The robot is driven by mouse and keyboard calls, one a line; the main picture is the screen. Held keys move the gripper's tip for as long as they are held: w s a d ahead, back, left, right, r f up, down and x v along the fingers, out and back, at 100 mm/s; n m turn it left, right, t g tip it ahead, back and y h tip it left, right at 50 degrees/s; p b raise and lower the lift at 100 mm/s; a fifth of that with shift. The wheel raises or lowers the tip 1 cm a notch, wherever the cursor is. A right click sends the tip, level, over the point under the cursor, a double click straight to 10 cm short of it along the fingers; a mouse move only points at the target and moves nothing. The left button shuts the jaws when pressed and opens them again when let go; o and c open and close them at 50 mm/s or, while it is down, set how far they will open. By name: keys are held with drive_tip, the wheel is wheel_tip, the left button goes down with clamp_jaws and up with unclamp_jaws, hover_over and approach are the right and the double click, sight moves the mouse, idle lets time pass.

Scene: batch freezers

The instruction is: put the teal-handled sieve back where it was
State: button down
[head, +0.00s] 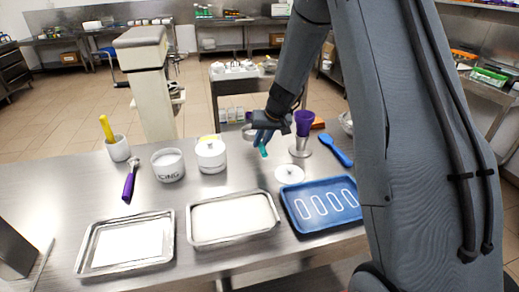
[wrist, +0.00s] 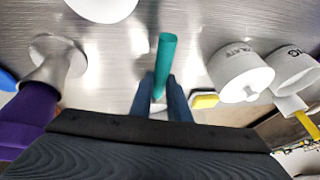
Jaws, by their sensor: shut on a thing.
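The sieve's teal handle (head: 264,149) hangs from my gripper (head: 264,128) above the back of the steel table in the head view. In the wrist view my gripper (wrist: 161,95) is shut on the teal handle (wrist: 166,62), with a dark finger on each side. A round metallic rim (head: 248,133), probably the sieve's bowl, shows just left of my gripper. The bowl is mostly hidden in the wrist view. I cannot tell from these frames where the sieve stood before.
A white lidded pot (head: 211,158) and an icing pot (head: 168,168) stand to the left. A white disc (head: 289,174), two metal trays and a blue tray (head: 290,212) lie in front.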

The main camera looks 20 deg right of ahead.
drive_tip(key=shift+f+p, duration=0.35)
drive_tip(key=shift+f, duration=2.1)
drive_tip(key=shift+f, duration=0.15)
drive_tip(key=c, duration=1.7)
unclamp_jaws()
drive_tip(key=shift+o, duration=0.2)
